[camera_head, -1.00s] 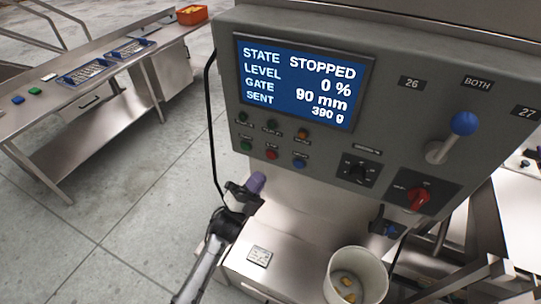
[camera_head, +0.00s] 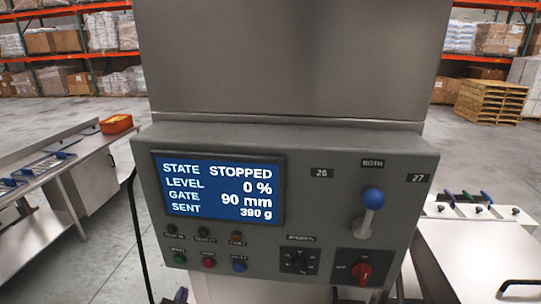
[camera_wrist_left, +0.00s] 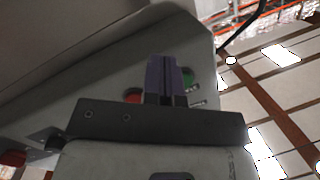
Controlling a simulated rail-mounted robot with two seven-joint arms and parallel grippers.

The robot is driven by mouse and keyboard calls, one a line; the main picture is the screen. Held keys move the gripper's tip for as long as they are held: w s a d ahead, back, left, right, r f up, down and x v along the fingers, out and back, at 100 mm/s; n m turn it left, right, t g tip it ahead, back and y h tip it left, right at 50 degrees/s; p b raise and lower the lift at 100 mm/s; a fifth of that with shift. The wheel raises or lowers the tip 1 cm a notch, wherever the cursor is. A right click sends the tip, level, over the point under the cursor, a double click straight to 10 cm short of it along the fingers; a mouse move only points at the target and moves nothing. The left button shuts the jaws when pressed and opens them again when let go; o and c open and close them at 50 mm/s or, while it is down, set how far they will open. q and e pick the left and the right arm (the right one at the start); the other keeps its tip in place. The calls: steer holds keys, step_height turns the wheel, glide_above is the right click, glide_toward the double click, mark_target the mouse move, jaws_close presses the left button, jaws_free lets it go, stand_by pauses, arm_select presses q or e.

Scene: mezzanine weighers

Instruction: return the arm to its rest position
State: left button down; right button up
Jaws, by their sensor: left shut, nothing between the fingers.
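My left gripper (camera_wrist_left: 165,80) shows in the left wrist view with its purple fingers shut and nothing between them. Behind the fingers are a red button (camera_wrist_left: 132,96) and a green button (camera_wrist_left: 188,77) on a grey panel; I cannot tell whether the fingers touch it. In the head view only a small part of this gripper may show at the bottom edge, below the control panel. My right gripper is not in view.
The grey control box (camera_head: 310,190) fills the middle of the head view. Its screen (camera_head: 220,188) reads STOPPED, 0 %, 90 mm, 390 g. A blue-knobbed lever (camera_head: 372,198) and red switch (camera_head: 361,272) are on it. A bench with an orange bin (camera_head: 116,124) stands left.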

arm_select(q)
steer(key=s+d+f+n+g, duration=0.1)
steer(key=s+f+g, duration=0.3)
steer(key=s, duration=0.9)
steer(key=s+d+f+n+g+h, duration=0.15)
steer(key=s+f+g, duration=0.3)
steer(key=s, duration=0.95)
steer(key=s+f+n+g, duration=0.1)
steer(key=s+f+g, duration=0.3)
steer(key=s, duration=0.9)
step_height(320, 180, up, 16)
steer(key=s+p, duration=0.1)
steer(key=p, duration=1.4)
steer(key=shift+f+g+p, duration=0.15)
steer(key=shift+g+p, duration=0.2)
steer(key=shift+g, duration=0.1)
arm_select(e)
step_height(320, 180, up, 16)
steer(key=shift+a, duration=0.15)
arm_select(q)
steer(key=shift+a, duration=0.1)
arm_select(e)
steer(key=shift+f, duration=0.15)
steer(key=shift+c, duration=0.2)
